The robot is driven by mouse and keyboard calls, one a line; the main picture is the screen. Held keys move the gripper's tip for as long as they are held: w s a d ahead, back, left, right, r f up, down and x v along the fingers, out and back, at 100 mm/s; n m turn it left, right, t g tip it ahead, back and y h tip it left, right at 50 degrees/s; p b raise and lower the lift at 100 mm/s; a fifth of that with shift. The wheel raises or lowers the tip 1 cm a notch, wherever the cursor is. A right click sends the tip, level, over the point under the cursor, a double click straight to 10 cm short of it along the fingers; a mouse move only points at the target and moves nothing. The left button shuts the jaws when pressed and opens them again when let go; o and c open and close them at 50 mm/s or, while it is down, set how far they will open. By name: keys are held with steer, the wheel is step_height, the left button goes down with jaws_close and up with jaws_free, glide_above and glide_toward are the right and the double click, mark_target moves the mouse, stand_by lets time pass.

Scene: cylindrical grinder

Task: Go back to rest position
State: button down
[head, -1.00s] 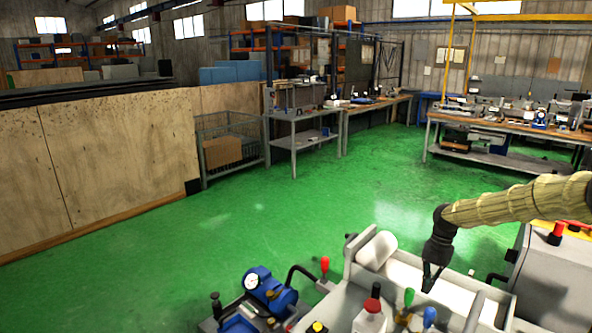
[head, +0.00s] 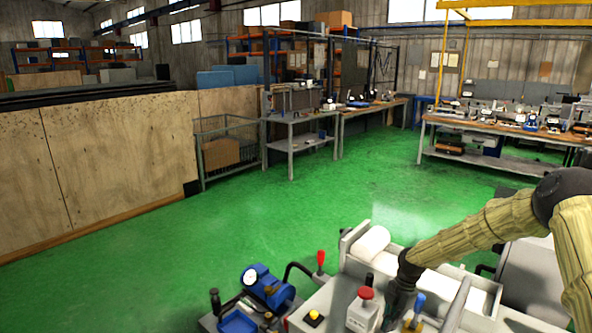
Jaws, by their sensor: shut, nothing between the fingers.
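My gripper (head: 391,318) hangs at the end of my cloth-covered arm, low in the head view, pointing down. It is over the near part of the grinder (head: 325,297), between a red button on a grey box (head: 362,312) and a blue knob (head: 419,300). Its fingers are dark and small here, shut, with nothing seen in them. Whether they touch the machine is hard to tell. The arm bends at a dark elbow joint (head: 565,192) at the right.
A red-topped lever (head: 320,258) and a blue unit with a dial (head: 262,283) stand left of my gripper. A white cylinder (head: 371,242) lies behind it. Workbenches (head: 490,128) stand farther back. The green floor (head: 240,220) between is clear.

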steer(key=s+a+f+m+b, duration=0.1)
steer(key=s+a+f+m, duration=0.5)
steer(key=s+f, duration=0.45)
steer(key=s+a+f+m+b, duration=0.1)
steer(key=s+a+f+m, duration=0.5)
steer(key=s, duration=0.7)
steer(key=s+d+m+t+h+b, duration=0.1)
steer(key=s+m, duration=0.5)
steer(key=s, duration=0.6)
steer(key=s+d+f+m+h+b, duration=0.1)
steer(key=s+d+m, duration=0.3)
steer(key=s, duration=0.9)
steer(key=shift+f+m+t+h, duration=0.15)
steer(key=shift+m+t+h, duration=0.2)
steer(key=shift+m, duration=0.65)
